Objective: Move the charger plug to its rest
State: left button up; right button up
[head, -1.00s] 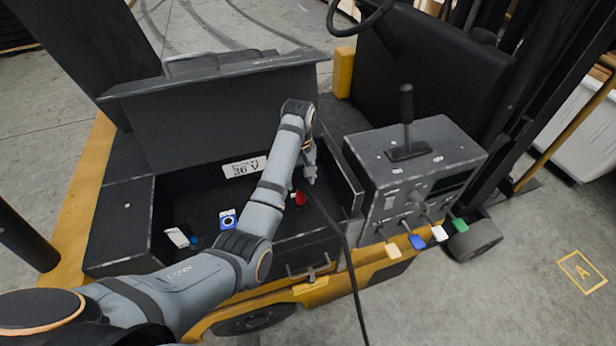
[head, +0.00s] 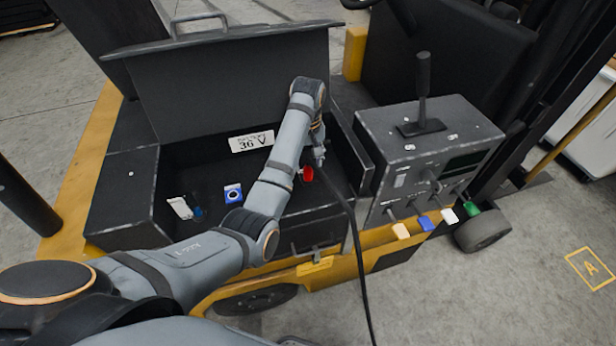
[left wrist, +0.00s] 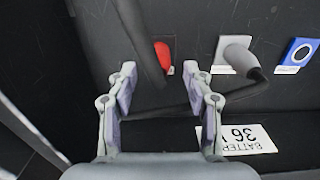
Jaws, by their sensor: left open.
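In the left wrist view, a light grey cylindrical piece (left wrist: 238,54) with a black cabled end stands between a red piece and a blue ring plate; it looks like the charger plug. I cannot tell what it is seated in. My arm hides it in the head view. My left gripper (left wrist: 160,92) is open, its fingers apart and short of the grey piece, which lies beyond and right of them. A black cable (left wrist: 180,111) crosses the space between or behind the fingers. In the head view my left gripper (head: 318,150) is inside the open compartment. No right gripper shows.
The red piece (head: 307,174) and blue ring plate (head: 233,193) sit in the black compartment, with a white item (head: 180,207) at its left. A 36 V label (head: 251,142) is on its back wall. A lever console (head: 430,150) stands right. Another cable (head: 361,260) hangs over the front.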

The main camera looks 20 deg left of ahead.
aim_at(308, 164)
pick_arm(q)
notch_tip(308, 164, down, 2)
jog(key=shift+b, duration=0.6)
jog(key=shift+w+f+p, duration=0.15)
jog(key=shift+f+p, duration=0.45)
jog(key=shift+f, duration=0.8)
pick_arm(e)
jog(key=shift+s+d+f, duration=0.15)
jog(key=shift+s+f, duration=0.45)
jog(key=shift+s, duration=0.05)
jog(key=shift+r, duration=0.15)
pick_arm(q)
jog(key=shift+p, duration=0.7)
pick_arm(e)
jog(key=shift+r, duration=0.5)
jog(key=shift+r, duration=0.2)
pick_arm(q)
jog(key=shift+p, duration=0.55)
pick_arm(e)
jog(key=shift+r, duration=0.4)
